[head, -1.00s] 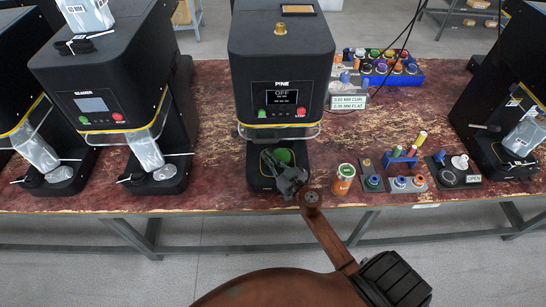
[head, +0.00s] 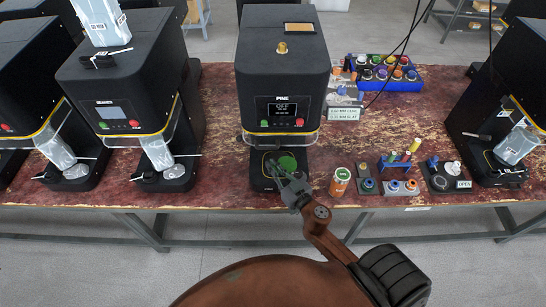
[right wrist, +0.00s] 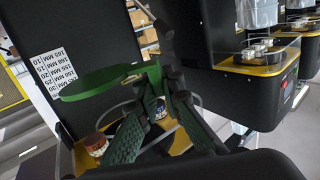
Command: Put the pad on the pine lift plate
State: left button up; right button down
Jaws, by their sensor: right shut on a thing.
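The pad is a green disc (head: 287,161) with a small upright tab. My right gripper (head: 283,176) is shut on that tab. In the right wrist view the green disc (right wrist: 100,84) sticks out to the left of the fingers (right wrist: 158,82), roughly flat. The machine marked PINE (head: 283,97) stands in the middle of the bench. The pad is over its black, yellow-edged base (head: 259,184), where the lift plate would be. The pad and gripper hide the plate, and I cannot tell whether they touch. My left gripper is out of view.
An orange can (head: 340,182) stands just right of the base. Small holders with coloured parts (head: 398,165) and a blue bin (head: 386,80) are farther right. Other seamers stand left (head: 125,95) and right.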

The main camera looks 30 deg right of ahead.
jog(key=w+d+f+m+h+b, duration=0.1)
jog(key=w+d+f+m+h, duration=0.2)
jog(key=w, duration=0.8)
jog(key=shift+n, duration=0.4)
jog(key=f+b, duration=0.4)
jog(key=f, duration=0.1)
jog(key=f+b, duration=0.2)
jog(key=shift+w+d+f+b, duration=0.35)
jog(key=shift+w+d+b, duration=0.05)
jog(key=shift+f+b, duration=0.5)
jog(key=shift+f, duration=0.05)
jog(key=c, duration=2)
grip_release()
